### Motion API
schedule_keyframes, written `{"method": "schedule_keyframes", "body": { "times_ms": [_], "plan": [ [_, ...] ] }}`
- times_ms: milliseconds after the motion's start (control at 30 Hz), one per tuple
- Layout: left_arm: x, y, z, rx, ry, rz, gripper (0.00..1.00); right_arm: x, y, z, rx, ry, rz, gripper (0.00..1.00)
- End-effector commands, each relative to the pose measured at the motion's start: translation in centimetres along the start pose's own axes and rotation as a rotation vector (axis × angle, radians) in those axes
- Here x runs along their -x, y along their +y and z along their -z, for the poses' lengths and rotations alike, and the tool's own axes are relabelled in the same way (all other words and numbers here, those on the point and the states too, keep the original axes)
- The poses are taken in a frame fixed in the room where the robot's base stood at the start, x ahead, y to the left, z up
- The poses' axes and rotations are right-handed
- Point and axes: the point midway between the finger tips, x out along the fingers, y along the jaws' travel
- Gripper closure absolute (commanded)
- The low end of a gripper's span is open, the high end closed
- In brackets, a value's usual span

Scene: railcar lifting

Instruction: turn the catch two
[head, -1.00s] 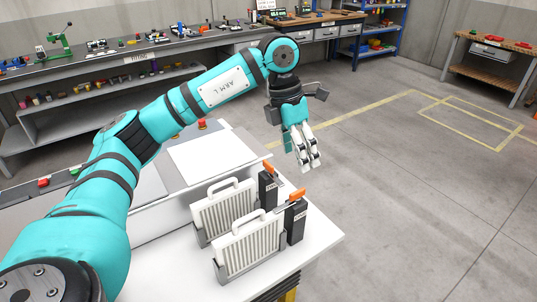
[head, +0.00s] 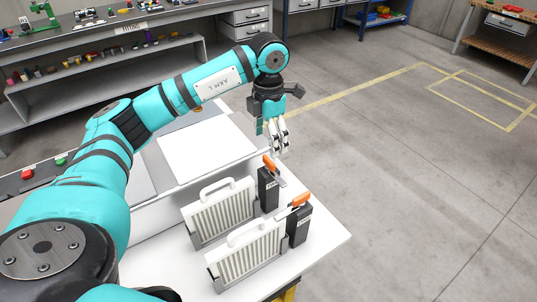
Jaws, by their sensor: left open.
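Two black catch posts with orange levers stand at the right ends of two white ribbed cartridges. The farther catch (head: 268,190) has its lever tilted up to the left. The nearer catch (head: 298,224) has its lever slanting up to the right. Each post has a small label too small to read, so I cannot tell which is catch two. My left gripper (head: 279,152) is open and empty, pointing down just above and behind the farther catch's lever, apparently apart from it. My right gripper is not in view.
The farther cartridge (head: 220,214) and nearer cartridge (head: 245,258) have upright handles and sit in grey holders on the white table (head: 318,250). A white panel (head: 205,150) lies behind. A grey bench (head: 110,55) with tools runs along the back. The floor at right is clear.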

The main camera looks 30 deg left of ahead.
Motion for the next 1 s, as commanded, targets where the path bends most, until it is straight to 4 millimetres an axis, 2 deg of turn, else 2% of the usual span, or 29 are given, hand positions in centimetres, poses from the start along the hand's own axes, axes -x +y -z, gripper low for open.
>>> {"method": "schedule_keyframes", "body": {
  "times_ms": [33, 100, 233, 433, 600, 767, 1000],
  "plan": [
    [-1.0, -0.1, 0.1, -0.001, 0.005, 0.001, 0.27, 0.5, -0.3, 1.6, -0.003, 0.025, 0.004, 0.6],
    [-2.4, -0.1, 0.1, 0.0, 0.004, 0.002, 0.27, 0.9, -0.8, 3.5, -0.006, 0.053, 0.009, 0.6],
    [-4.6, -0.1, 0.1, -0.001, 0.003, 0.002, 0.27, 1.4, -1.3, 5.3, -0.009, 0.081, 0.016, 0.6],
    [-6.6, -0.1, 0.0, -0.001, 0.0, 0.001, 0.27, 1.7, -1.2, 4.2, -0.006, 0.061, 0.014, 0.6],
    [-7.0, -0.1, 0.0, -0.002, -0.001, 0.0, 0.27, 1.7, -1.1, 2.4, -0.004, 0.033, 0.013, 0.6],
    [-7.0, -0.1, 0.0, -0.002, -0.001, 0.0, 0.27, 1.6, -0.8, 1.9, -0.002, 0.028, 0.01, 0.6],
    [-7.0, -0.1, 0.0, -0.001, -0.001, 0.0, 0.57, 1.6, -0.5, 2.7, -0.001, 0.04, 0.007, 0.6]
  ]
}}
